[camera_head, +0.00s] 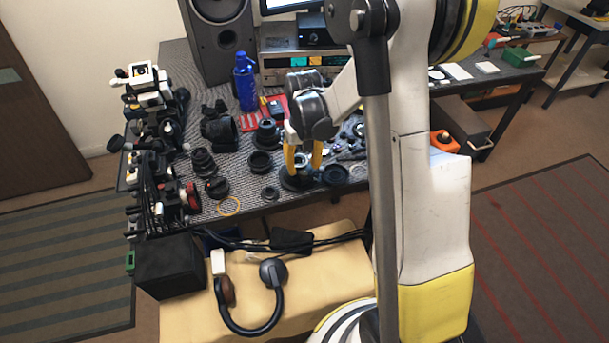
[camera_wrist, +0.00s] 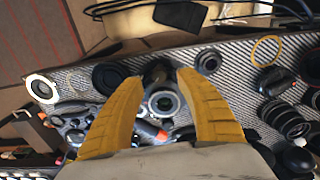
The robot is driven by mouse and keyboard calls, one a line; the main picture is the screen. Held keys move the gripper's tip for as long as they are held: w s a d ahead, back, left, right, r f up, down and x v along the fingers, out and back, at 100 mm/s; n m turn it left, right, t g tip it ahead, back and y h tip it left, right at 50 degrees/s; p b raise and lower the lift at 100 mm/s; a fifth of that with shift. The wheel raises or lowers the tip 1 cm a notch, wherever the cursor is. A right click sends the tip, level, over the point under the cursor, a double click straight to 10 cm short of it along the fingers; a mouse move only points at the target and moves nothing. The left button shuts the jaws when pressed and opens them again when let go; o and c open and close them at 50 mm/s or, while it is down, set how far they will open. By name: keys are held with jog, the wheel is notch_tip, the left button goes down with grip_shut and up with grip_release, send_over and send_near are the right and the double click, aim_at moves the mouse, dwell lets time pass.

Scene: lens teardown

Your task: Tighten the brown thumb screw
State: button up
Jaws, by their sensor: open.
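My gripper (camera_head: 303,167) is open, its two yellow fingers pointing down over the front part of the bench. In the wrist view, my gripper (camera_wrist: 160,80) has one finger on each side of a dark cylindrical lens part (camera_wrist: 163,101) with a pale ring and glassy centre. A gap seems to show beside the fingers; I cannot tell whether either touches it. In the head view, the round black base of this part (camera_head: 296,182) shows below the fingers. I cannot make out a brown thumb screw in either view; it may be hidden or too small.
Several black lens barrels and rings crowd the patterned bench (camera_head: 245,205) around my gripper. A blue bottle (camera_head: 245,82) and a speaker (camera_head: 220,38) stand behind. Headphones (camera_head: 250,300) lie on a lower tan surface in front. An orange ring (camera_head: 229,206) lies near the front edge.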

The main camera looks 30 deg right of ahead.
aim_at(304, 174)
jog(key=shift+f+b, duration=0.4)
jog(key=shift+f, duration=1)
grip_shut()
jog(key=shift+m, duration=2.9)
